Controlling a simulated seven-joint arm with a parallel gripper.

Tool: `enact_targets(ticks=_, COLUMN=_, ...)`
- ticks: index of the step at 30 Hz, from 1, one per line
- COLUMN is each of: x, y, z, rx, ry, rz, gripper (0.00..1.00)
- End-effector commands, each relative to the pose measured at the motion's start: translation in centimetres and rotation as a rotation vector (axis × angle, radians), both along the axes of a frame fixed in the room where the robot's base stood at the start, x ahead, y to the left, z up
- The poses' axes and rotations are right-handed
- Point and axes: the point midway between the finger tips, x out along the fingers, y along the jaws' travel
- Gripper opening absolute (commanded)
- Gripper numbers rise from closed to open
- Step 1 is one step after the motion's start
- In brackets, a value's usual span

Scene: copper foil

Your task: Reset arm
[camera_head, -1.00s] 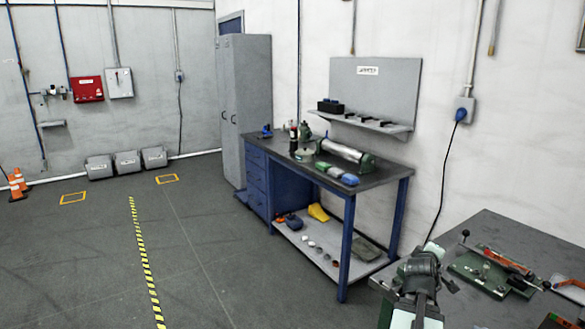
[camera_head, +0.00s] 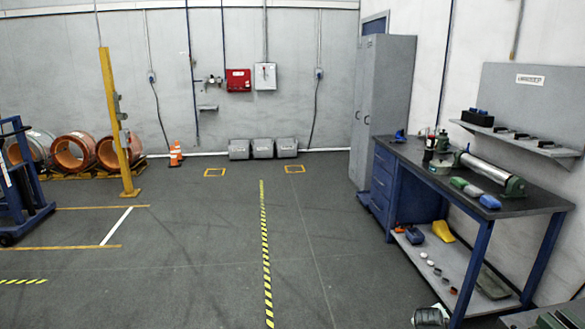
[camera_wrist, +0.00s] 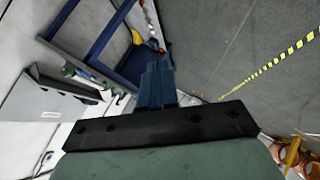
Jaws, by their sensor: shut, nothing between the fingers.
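My gripper (camera_wrist: 156,72) shows in the wrist view, with its dark blue fingers together beyond a black bar. It is shut and empty, and nothing touches the fingertips. In the wrist view it hangs in front of the blue workbench and the grey floor, with the picture strongly tilted. In the head view I cannot make out the gripper's fingers.
A blue workbench (camera_head: 478,165) with a lower shelf stands at the right. A grey locker (camera_head: 380,105) stands behind it. Copper coils (camera_head: 73,152), a yellow post (camera_head: 116,120) and a blue cart (camera_head: 22,185) are at the left. The middle floor is clear.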

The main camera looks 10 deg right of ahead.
Motion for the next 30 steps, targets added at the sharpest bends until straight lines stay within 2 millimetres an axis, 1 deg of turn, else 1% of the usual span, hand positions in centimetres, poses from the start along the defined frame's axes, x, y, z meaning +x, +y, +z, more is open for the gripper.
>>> enact_targets(ticks=1, x=-0.2, y=1.4, z=-2.1, rx=0.037, ry=0.031, rz=0.000, gripper=0.00)
enact_targets(ticks=3, x=-0.6, y=3.2, z=-4.8, rx=0.088, ry=0.071, rz=-0.004, gripper=0.00)
enact_targets(ticks=5, x=-1.1, y=4.7, z=-6.9, rx=0.130, ry=0.108, rz=-0.009, gripper=0.00)
enact_targets(ticks=6, x=-1.5, y=5.8, z=-8.4, rx=0.157, ry=0.135, rz=-0.012, gripper=0.00)
enact_targets(ticks=11, x=-3.5, y=9.9, z=-13.9, rx=0.259, ry=0.239, rz=-0.031, gripper=0.00)
enact_targets(ticks=12, x=-4.1, y=11.0, z=-15.2, rx=0.283, ry=0.266, rz=-0.036, gripper=0.00)
enact_targets(ticks=14, x=-5.2, y=12.5, z=-17.1, rx=0.316, ry=0.309, rz=-0.046, gripper=0.00)
enact_targets(ticks=15, x=-5.9, y=13.6, z=-18.3, rx=0.337, ry=0.339, rz=-0.051, gripper=0.00)
enact_targets(ticks=20, x=-9.2, y=17.6, z=-22.8, rx=0.416, ry=0.457, rz=-0.082, gripper=0.00)
enact_targets(ticks=21, x=-10.2, y=18.6, z=-23.9, rx=0.433, ry=0.489, rz=-0.090, gripper=0.00)
enact_targets(ticks=26, x=-14.3, y=22.3, z=-27.6, rx=0.495, ry=0.613, rz=-0.129, gripper=0.00)
enact_targets(ticks=30, x=-18.3, y=25.3, z=-30.5, rx=0.535, ry=0.728, rz=-0.166, gripper=0.00)
